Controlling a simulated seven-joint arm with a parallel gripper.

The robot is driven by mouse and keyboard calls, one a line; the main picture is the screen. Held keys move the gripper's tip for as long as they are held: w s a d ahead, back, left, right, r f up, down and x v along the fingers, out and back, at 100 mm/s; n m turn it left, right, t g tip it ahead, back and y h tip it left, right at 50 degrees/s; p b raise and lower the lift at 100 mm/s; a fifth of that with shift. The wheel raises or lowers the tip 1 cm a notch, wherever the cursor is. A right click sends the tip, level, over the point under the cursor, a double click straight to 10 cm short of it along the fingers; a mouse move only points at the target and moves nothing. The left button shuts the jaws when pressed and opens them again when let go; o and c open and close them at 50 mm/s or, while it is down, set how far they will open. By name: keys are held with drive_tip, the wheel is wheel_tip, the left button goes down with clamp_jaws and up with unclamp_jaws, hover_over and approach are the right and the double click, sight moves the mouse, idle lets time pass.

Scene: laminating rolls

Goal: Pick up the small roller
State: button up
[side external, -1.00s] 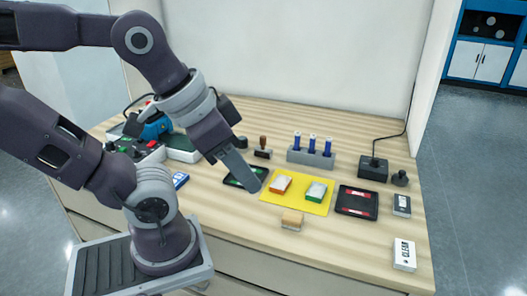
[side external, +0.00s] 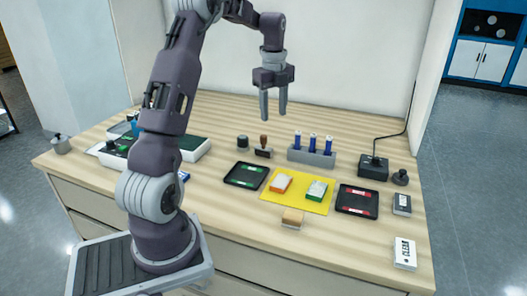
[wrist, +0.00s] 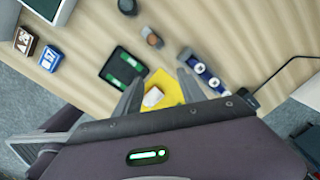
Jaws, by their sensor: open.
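I cannot tell for sure which thing is the small roller. A short dark cylinder (side external: 242,142) stands at the back of the bench; it also shows in the wrist view (wrist: 127,6). Beside it on the right is a brown-handled stamp-like tool (side external: 263,147). A dark round piece with a knob (side external: 400,178) stands at the right. My gripper (side external: 273,116) is open and empty, pointing down, held well above the bench behind the yellow mat (side external: 320,207). In the wrist view its spread fingers (wrist: 160,76) point towards the mat and the black tray (wrist: 123,67).
A grey rack (side external: 311,157) holds three blue cylinders at the back. Two blocks lie on the mat. A green-marked tray (side external: 245,175), a red-marked tray (side external: 357,201), a tan block (side external: 292,219), a corded black box (side external: 373,168) and a white CLEAR box (side external: 404,254) stand around it.

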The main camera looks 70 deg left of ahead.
sight(264, 136)
drive_tip(key=a+f+m, duration=0.1)
drive_tip(key=a+f, duration=0.1)
drive_tip(key=a, duration=0.1)
drive_tip(key=s+a+f+m, duration=0.1)
drive_tip(key=a+f, duration=0.2)
drive_tip(key=shift+s+a+f, duration=0.15)
drive_tip(key=shift+s+f, duration=0.05)
drive_tip(key=shift+f, duration=0.15)
drive_tip(key=f, duration=0.4)
drive_tip(key=d+f, duration=0.1)
drive_tip(key=f, duration=0.1)
drive_tip(key=shift+w+f, duration=0.15)
drive_tip(key=shift+w, duration=0.1)
clamp_jaws()
